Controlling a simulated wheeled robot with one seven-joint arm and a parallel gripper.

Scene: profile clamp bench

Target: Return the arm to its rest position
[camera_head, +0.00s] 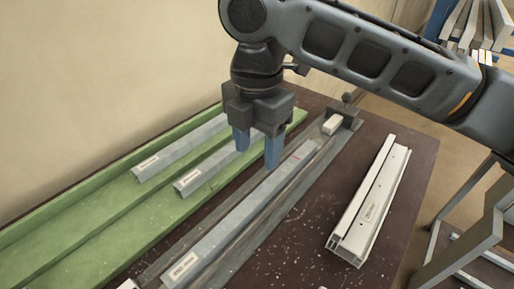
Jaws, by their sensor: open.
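My gripper (258,150) hangs from the arm over the bench, its two blue fingers pointing down and apart. Nothing shows between them. It is above the far part of a long grey profile (235,222), which lies in the dark clamp fixture (240,250) and has a small red mark near its far end. From this one view I cannot tell how far the fingertips are above the profile. My arm reaches in from the upper right and hides part of the background.
Two grey profiles (180,147) (207,172) lie on a green tray (75,222) at the left, by the wall. A white profile (368,205) lies on the brown bench (408,160) at the right. A dark knob (347,99) stands at the fixture's far end. Metal racks (478,230) stand right.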

